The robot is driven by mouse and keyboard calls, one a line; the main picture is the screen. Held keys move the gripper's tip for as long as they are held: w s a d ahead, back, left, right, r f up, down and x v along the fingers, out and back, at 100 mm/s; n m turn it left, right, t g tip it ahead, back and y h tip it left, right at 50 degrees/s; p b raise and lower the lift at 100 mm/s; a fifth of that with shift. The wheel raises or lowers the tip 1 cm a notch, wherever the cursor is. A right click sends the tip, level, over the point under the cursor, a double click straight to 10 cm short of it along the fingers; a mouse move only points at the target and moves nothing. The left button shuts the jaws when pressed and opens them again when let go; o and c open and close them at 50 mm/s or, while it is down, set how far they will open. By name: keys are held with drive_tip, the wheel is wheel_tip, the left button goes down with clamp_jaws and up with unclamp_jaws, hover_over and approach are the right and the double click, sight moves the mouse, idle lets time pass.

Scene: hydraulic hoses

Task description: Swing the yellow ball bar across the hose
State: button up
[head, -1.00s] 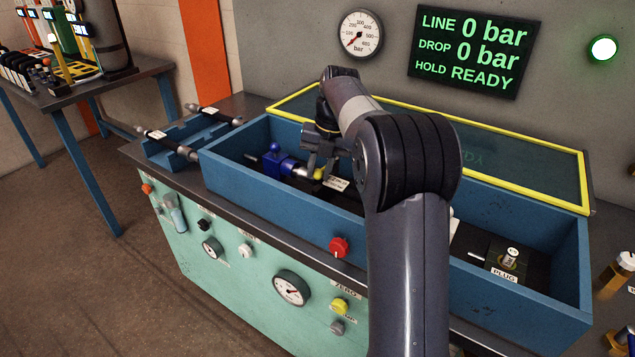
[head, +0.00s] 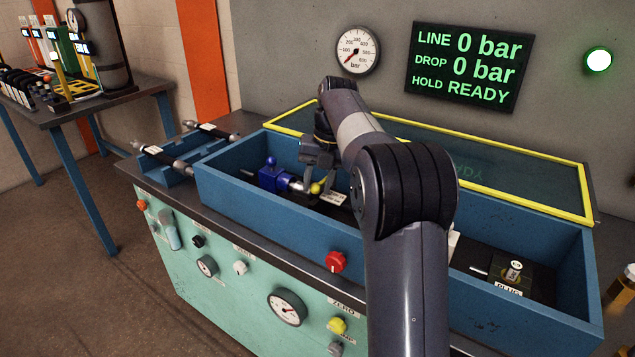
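The yellow ball (head: 316,188) shows low in the blue trough, beside the silver end of a blue valve block (head: 272,179). The block carries a blue ball on top. The yellow ball's bar is mostly hidden by my gripper. My gripper (head: 317,182) points down into the trough at the ball. Its fingers look spread, one on each side of the ball; contact cannot be made out. A black hose with silver ends (head: 168,160) lies in the blue cradle left of the trough. Any hose inside the trough is largely hidden behind my arm.
The trough's blue walls (head: 270,212) surround the gripper. A yellow-framed clear lid (head: 530,172) stands behind it. A plug fixture (head: 514,270) sits at the trough's right end. The display (head: 467,66) reads line 0 bar, drop 0 bar, hold ready.

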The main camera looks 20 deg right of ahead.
drive_tip(key=shift+o, duration=1.1)
wheel_tip(320, 180, up, 11)
drive_tip(key=d+p, duration=0.2)
drive_tip(key=p, duration=0.1)
drive_tip(key=shift+s+f, duration=0.2)
drive_tip(key=shift+s, duration=0.05)
drive_tip(key=shift+f, duration=0.1)
drive_tip(key=f+b, duration=0.1)
drive_tip(key=f, duration=0.2)
drive_tip(key=a+f+b, duration=0.1)
drive_tip(key=f, duration=0.3)
drive_tip(key=a+f+b, duration=0.1)
drive_tip(key=f, duration=0.2)
drive_tip(key=shift+w+f, duration=0.25)
drive_tip(key=shift+f, duration=0.1)
drive_tip(key=shift+a+r+p, duration=0.1)
drive_tip(key=shift+p, duration=0.3)
drive_tip(key=shift+b, duration=0.35)
